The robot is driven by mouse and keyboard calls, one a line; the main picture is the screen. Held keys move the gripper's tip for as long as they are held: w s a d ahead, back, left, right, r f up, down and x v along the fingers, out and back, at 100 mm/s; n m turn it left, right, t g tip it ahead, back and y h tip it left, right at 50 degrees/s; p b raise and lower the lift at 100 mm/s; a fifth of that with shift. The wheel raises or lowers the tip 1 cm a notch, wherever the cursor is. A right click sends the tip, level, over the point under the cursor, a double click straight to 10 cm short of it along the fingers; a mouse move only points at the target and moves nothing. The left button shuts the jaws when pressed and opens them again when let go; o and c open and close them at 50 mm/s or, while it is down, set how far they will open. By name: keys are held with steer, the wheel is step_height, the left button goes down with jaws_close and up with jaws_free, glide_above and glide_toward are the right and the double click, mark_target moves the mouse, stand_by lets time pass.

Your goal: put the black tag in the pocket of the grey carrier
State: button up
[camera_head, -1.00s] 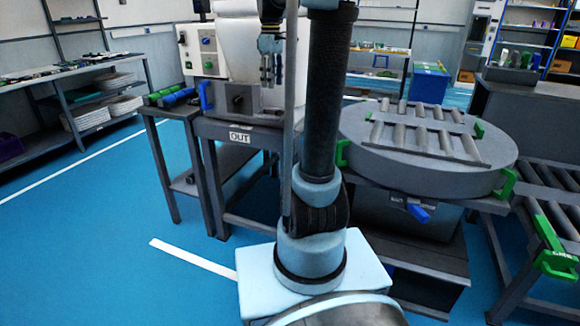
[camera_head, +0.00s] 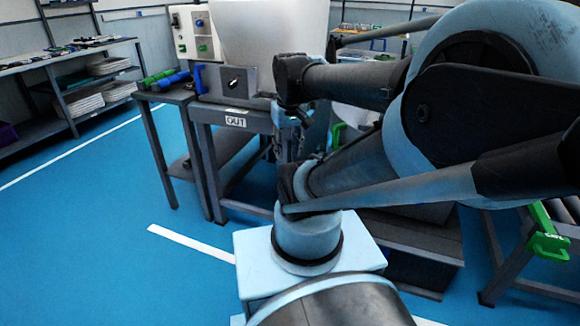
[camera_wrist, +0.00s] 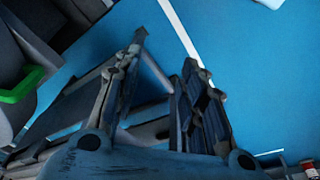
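I cannot make out the black tag or the grey carrier in either view. In the head view my gripper (camera_head: 288,140) hangs small and dark in front of the OUT table, partly hidden by my arm. In the wrist view my gripper (camera_wrist: 165,60) shows two dark fingers standing apart, with blue floor and a white line between them. Nothing is visible between the fingers, so it is open and empty.
A table marked OUT (camera_head: 236,121) bears a grey machine (camera_head: 230,82). Blue and green handled items lie on a side table (camera_head: 168,97). Shelves (camera_head: 75,70) stand at the left. The blue floor (camera_head: 110,230) at left is clear. A green handle (camera_wrist: 22,86) shows in the wrist view.

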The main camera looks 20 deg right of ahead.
steer(key=shift+m, duration=0.7)
steer(key=s+f, duration=0.1)
steer(key=f, duration=0.1)
steer(key=s+f, duration=0.2)
steer(key=f, duration=0.1)
steer(key=shift+s+d, duration=0.15)
steer(key=shift+s, duration=0.05)
stand_by(0.4)
